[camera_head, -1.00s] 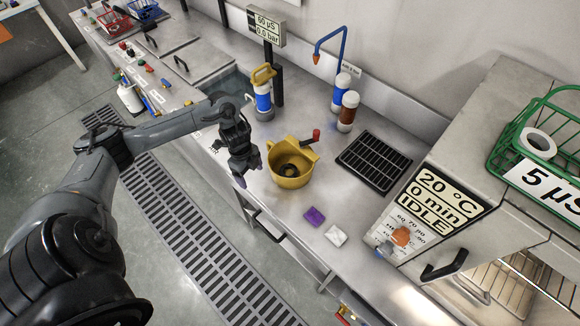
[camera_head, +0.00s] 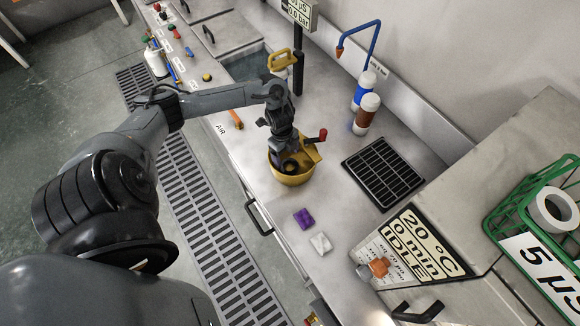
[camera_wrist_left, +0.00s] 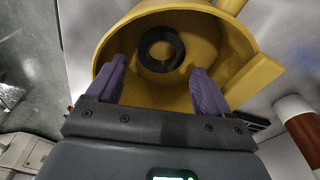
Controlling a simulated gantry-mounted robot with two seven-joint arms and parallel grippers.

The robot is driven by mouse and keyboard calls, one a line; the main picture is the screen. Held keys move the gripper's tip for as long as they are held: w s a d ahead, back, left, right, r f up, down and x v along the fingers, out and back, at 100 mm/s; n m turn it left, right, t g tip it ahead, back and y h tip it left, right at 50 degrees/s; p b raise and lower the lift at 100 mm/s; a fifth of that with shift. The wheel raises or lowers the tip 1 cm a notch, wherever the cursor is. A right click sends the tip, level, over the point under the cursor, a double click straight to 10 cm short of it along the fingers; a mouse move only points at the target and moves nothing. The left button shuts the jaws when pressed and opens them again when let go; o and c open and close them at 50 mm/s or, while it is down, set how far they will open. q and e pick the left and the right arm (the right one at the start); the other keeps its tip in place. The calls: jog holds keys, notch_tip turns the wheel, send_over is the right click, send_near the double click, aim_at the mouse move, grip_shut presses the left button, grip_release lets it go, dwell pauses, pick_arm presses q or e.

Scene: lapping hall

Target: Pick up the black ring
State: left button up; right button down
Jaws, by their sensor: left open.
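The black ring (camera_wrist_left: 161,48) lies inside the yellow bowl-like vessel (camera_wrist_left: 110,45), seen from above in the left wrist view. In the head view the ring (camera_head: 291,166) shows small and dark in the yellow vessel (camera_head: 290,180), partly hidden by my gripper. My left gripper (camera_head: 285,158) is over the vessel's mouth. In the left wrist view its two purple fingertips (camera_wrist_left: 155,80) are spread apart with nothing between them, and the ring shows beyond them. My right gripper is not in view.
A red-tipped handle (camera_head: 323,134) stands at the vessel's rim. A purple block (camera_head: 303,218) and a white block (camera_head: 320,243) lie in front. A black grid tray (camera_head: 383,172) is at the right, with a brown bottle (camera_head: 367,113) behind.

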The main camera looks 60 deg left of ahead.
aim_at(289, 168)
pick_arm(q)
jog(key=shift+w+d+f+b, duration=0.1)
jog(key=shift+d+f, duration=0.05)
jog(key=shift+f, duration=0.85)
jog(key=shift+w+d+f+b, duration=0.1)
jog(key=shift+f, duration=0.85)
jog(key=shift+w+d+f+b, duration=0.1)
jog(key=shift+d+f, duration=0.05)
jog(key=shift+f, duration=0.85)
jog(key=c, duration=0.9)
jog(key=shift+o, duration=0.2)
jog(key=shift+r, duration=0.15)
